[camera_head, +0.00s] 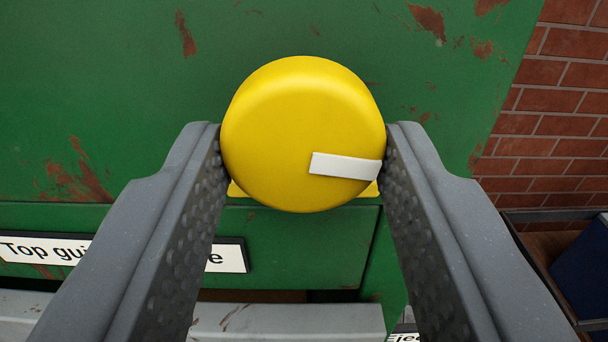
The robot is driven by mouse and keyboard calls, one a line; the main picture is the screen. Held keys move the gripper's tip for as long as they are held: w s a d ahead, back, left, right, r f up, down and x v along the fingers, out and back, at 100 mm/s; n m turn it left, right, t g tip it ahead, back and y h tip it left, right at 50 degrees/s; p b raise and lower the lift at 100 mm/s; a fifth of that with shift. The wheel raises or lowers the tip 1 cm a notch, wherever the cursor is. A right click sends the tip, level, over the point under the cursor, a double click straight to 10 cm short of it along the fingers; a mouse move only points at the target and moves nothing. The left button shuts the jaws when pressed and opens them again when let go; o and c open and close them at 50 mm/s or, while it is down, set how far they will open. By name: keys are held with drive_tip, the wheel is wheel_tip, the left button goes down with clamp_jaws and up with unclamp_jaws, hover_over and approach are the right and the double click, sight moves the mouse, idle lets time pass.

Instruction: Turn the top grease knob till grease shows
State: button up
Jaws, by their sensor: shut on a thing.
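A round yellow knob (280,130) stands out from the green panel in the middle of the head camera view. A white pointer mark (345,166) on its face points right and slightly down. My gripper (303,150) is shut on the knob, with one grey finger touching its left side and the other its right side. A yellow piece shows just below and behind the knob. No grease is visible. A label (40,251) at the lower left reads "Top gui…", and my left finger hides its middle.
The green panel (120,90) has rusty, chipped paint. A grey ledge (280,322) runs along the bottom, and a partly hidden label shows at the bottom right. A brick wall (555,120) is at the right, with a dark-edged blue container (588,265) below it.

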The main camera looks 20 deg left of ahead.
drive_tip(key=shift+f+n+b, duration=0.1)
drive_tip(key=shift+n+b, duration=0.3)
drive_tip(key=shift+b, duration=0.1)
drive_tip(key=shift+n, duration=0.5)
drive_tip(key=o, duration=1)
drive_tip(key=shift+c, duration=0.2)
drive_tip(key=shift+b, duration=0.3)
drive_tip(key=shift+s+d+b, duration=0.25)
drive_tip(key=shift+s+b, duration=0.2)
drive_tip(key=shift+s, duration=0.1)
drive_tip(key=b+v, duration=0.4)
drive_tip(key=v, duration=0.8)
drive_tip(key=shift+s+b, duration=0.3)
drive_tip(key=shift+b, duration=0.05)
